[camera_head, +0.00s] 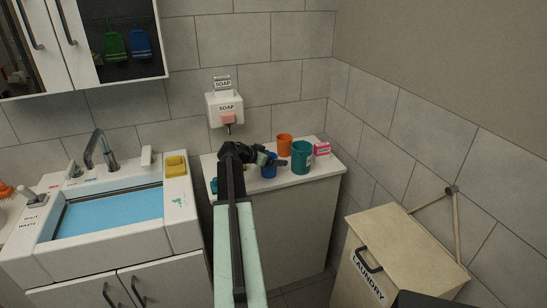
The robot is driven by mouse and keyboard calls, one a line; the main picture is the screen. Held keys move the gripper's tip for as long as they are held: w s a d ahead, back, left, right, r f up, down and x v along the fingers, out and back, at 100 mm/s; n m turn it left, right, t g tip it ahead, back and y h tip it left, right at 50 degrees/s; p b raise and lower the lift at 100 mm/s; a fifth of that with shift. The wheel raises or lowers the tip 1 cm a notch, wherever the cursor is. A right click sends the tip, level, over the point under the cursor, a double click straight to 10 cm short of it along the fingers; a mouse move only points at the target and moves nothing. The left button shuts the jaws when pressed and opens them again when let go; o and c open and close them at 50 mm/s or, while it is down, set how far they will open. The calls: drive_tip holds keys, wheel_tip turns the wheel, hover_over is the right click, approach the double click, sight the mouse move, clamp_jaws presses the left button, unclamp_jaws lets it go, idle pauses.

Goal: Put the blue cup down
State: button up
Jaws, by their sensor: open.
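The blue cup (268,171) stands upright on the white top of a low cabinet (325,169) below the soap dispenser. My gripper (272,159) is at the end of my arm, above and beside the cup's rim. It is open, with its dark fingers at the cup's upper part. The fingers hide part of the rim, and I cannot tell whether they touch it.
A teal cup (302,158) stands close to the right of the blue cup. An orange cup (284,146) is behind, and a pink box (322,149) is at the right. A sink (110,215) is at the left, a laundry bin (405,250) at the right.

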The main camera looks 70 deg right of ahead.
drive_tip(key=p+v, duration=0.5)
drive_tip(key=v, duration=0.7)
idle(0.9)
